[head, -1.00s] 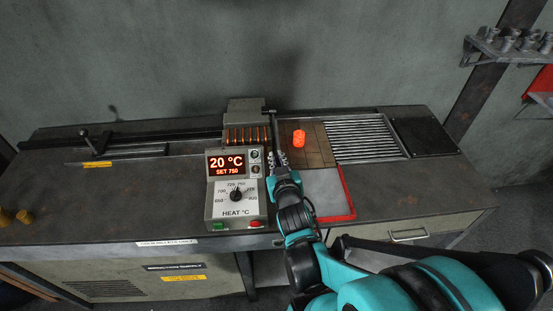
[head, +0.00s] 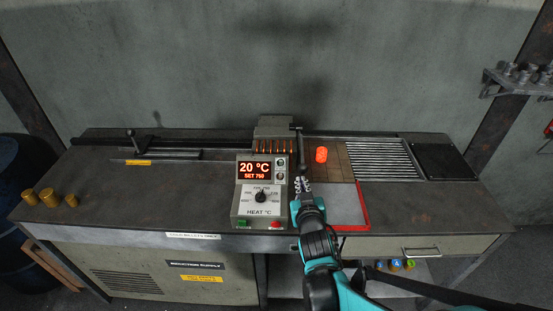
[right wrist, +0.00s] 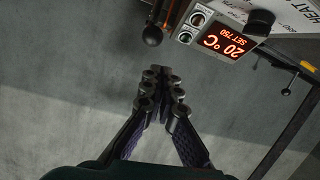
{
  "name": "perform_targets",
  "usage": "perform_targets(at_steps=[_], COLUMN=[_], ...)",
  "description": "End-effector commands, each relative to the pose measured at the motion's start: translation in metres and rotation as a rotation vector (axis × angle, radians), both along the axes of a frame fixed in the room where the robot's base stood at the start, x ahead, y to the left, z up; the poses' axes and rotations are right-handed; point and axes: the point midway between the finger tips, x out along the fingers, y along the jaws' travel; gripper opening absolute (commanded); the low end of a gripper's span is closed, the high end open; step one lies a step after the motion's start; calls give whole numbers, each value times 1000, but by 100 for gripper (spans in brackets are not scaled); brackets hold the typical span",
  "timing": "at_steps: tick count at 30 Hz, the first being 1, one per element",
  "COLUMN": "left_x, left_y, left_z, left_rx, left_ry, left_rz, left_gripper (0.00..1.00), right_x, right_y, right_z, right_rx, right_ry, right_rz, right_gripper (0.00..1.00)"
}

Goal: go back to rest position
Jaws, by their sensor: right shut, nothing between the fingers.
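My right gripper (head: 302,186) is in front of the heater, just right of the control box (head: 262,190). In the right wrist view the right gripper (right wrist: 163,82) has its fingertips together with nothing between them. The control box display reads 20 °C, SET 750; it also shows in the right wrist view (right wrist: 222,42). A glowing orange billet (head: 321,155) stands on the brown tiled plate (head: 338,172), right of the gripper and apart from it. My left gripper is in neither view.
A red-edged grey tray (head: 345,207) lies right of my right arm. A metal slatted rack (head: 382,158) and a black plate (head: 445,161) are farther right. Several brass-coloured billets (head: 48,197) stand at the bench's left end. The bench's (head: 140,210) left front is mostly clear.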

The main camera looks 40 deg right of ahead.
Motion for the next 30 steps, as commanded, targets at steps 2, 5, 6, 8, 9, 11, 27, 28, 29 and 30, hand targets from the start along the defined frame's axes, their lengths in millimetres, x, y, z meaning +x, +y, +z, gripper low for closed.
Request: perform_targets(at_steps=[2,5,6,8,9,11,27,28,29,30], left_x=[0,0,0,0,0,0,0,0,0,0], left_y=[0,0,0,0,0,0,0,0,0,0], left_z=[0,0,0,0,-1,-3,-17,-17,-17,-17], left_rx=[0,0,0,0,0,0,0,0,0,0], left_ry=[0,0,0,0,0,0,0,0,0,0], left_rz=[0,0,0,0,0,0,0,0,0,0], left_gripper=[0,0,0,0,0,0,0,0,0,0], right_x=[1,1,1,3,5,11,-55,-56,-56,-56], right_y=[0,0,1,5,12,29,240,241,241,241], right_z=[0,0,0,-1,-4,-10,-51,-51,-51,-51], right_rx=[0,0,1,9,23,56,317,318,318,318], right_ry=[0,0,1,10,25,66,631,636,636,636], right_rz=[1,1,2,12,25,58,487,490,490,490], right_gripper=[0,0,0,0,0,0,0,0,0,0])
